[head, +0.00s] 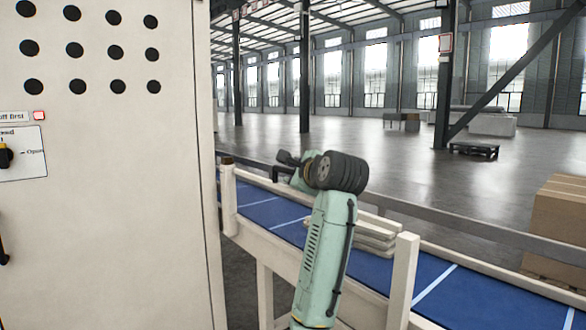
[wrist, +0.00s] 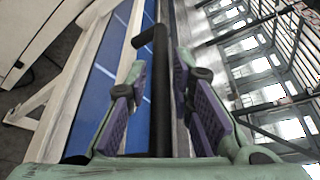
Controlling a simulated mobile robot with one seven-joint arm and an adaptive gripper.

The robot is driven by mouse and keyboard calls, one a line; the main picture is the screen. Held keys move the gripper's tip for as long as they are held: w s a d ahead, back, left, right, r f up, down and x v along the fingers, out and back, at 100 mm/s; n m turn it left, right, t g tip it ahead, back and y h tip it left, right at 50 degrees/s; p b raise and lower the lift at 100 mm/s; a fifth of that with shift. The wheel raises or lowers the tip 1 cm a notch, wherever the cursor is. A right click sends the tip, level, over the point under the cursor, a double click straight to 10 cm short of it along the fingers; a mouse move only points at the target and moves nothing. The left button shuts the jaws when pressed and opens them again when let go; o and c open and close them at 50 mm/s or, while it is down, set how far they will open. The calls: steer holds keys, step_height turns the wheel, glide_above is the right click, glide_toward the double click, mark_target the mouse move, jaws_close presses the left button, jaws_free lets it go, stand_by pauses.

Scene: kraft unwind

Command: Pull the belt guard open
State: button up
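My gripper (wrist: 160,88) is open, with its two purple-padded fingers apart. A black bar with a bent end (wrist: 160,90) runs between the fingers in the wrist view, with gaps on both sides; I cannot tell what it is fixed to. In the head view my gripper (head: 287,166) is over the far side of the conveyor, partly hidden by my wrist. No part is clearly recognisable as the belt guard. A beige cabinet (head: 120,190) with round holes stands at left, with a black handle (head: 3,248) at the picture's edge.
The conveyor's blue belt (head: 262,212) runs between beige sides and posts, with a grey rail (head: 480,230) along its far side. Pale boards (head: 375,238) are stacked behind my arm. Cardboard boxes (head: 560,225) stand at right. The floor beyond is mostly clear.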

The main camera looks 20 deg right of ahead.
steer(key=shift+w+f, duration=0.1)
steer(key=shift+w, duration=0.15)
steer(key=shift+c, duration=0.5)
jaws_close()
